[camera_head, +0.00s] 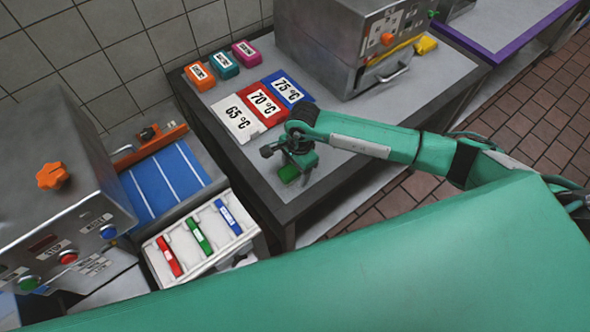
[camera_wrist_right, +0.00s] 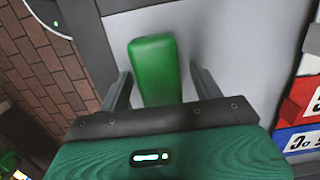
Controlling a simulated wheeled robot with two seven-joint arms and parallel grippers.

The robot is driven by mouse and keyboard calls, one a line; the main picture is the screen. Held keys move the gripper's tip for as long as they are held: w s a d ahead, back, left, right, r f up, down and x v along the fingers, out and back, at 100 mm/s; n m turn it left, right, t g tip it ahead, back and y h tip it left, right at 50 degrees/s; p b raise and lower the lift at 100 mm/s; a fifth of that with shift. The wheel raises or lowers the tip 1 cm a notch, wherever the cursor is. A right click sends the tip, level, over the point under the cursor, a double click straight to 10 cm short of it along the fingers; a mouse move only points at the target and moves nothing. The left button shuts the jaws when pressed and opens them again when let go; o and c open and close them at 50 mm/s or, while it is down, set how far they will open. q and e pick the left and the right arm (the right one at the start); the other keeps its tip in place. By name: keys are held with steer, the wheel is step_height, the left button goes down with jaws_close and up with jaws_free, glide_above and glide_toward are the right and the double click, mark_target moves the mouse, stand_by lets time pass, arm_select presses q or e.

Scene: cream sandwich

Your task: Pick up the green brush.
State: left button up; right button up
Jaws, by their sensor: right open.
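The green brush (camera_head: 289,174) lies on the grey table top, right below my right gripper (camera_head: 301,158) in the head view. The gripper hides part of it. In the right wrist view the brush (camera_wrist_right: 155,62) shows as a smooth, rounded green block. It lies lengthwise between the two fingers of my right gripper (camera_wrist_right: 163,82), with a gap to the finger on each side. The right gripper is open and holds nothing. I cannot tell its exact height over the table. My left gripper is not in view.
White, red and blue temperature cards (camera_head: 264,103) lie behind the gripper. A metal machine (camera_head: 335,50) stands on the table at the back. A white tray (camera_head: 158,268) with red, green and blue labelled pieces is at the left, below a blue striped belt (camera_head: 165,182).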

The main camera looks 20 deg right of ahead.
mark_target(293, 166)
steer(key=shift+f, duration=0.15)
stand_by(0.5)
steer(key=c, duration=1.1)
steer(key=shift+o, duration=0.2)
steer(key=shift+r+p, duration=0.45)
steer(key=shift+p, duration=0.05)
step_height(293, 166, up, 6)
steer(key=b, duration=0.3)
steer(key=shift+w+r, duration=0.15)
steer(key=shift+r, duration=0.05)
step_height(293, 166, up, 13)
steer(key=b, duration=0.3)
steer(key=shift+r, duration=0.15)
